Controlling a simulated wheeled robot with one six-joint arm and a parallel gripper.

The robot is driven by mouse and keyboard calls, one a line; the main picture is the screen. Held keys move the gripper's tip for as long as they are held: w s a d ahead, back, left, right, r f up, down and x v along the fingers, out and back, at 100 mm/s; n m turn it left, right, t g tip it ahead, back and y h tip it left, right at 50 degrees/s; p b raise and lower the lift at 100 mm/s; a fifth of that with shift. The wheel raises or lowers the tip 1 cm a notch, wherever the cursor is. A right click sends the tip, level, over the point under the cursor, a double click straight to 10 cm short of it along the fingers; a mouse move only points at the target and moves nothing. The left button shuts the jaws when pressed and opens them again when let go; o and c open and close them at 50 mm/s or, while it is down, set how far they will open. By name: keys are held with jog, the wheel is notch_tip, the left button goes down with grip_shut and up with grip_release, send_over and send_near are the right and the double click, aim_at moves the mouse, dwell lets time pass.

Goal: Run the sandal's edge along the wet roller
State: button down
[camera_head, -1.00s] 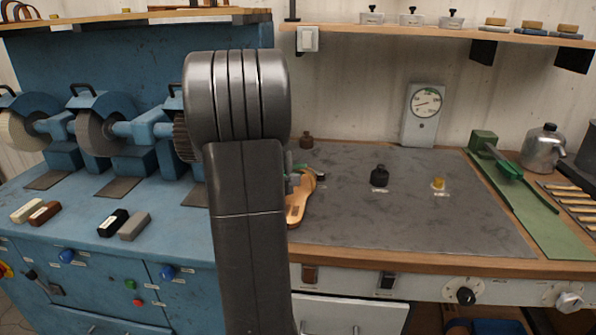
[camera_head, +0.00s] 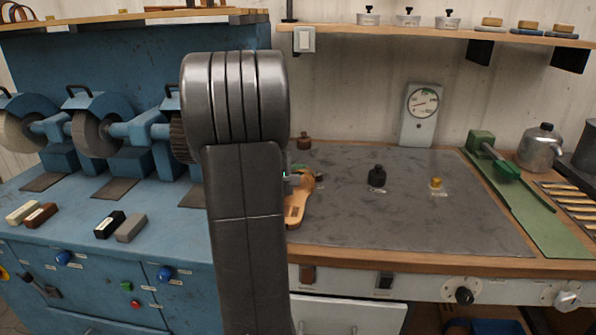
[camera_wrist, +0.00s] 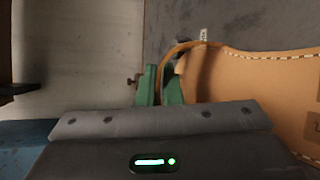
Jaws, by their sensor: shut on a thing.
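A tan leather sandal (camera_head: 295,205) shows past the right side of my arm in the head view, over the left edge of the grey mat. In the wrist view the sandal (camera_wrist: 260,85) fills the right side, its pale stitched edge along the top and a brown strap curving left. My gripper (camera_wrist: 160,82) has green fingers, and it is shut on the sandal near the strap. In the head view most of my gripper is behind my arm. I cannot make out a wet roller in either view.
A dial gauge (camera_head: 421,103) stands behind.

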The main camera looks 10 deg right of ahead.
jog(key=shift+w, duration=0.15)
jog(key=shift+w+a+f+b, duration=0.2)
jog(key=shift+w+b, duration=0.15)
jog(key=shift+w, duration=0.4)
jog(key=shift+d, duration=0.1)
dwell(0.8)
jog(key=shift+w+r+b, duration=0.15)
jog(key=shift+w+b, duration=0.3)
jog(key=shift+w, duration=0.25)
dwell(0.3)
jog(key=shift+w, duration=0.3)
jog(key=shift+s, duration=0.1)
jog(key=shift+w, duration=0.2)
jog(key=shift+w+d, duration=0.15)
jog(key=shift+w, duration=0.35)
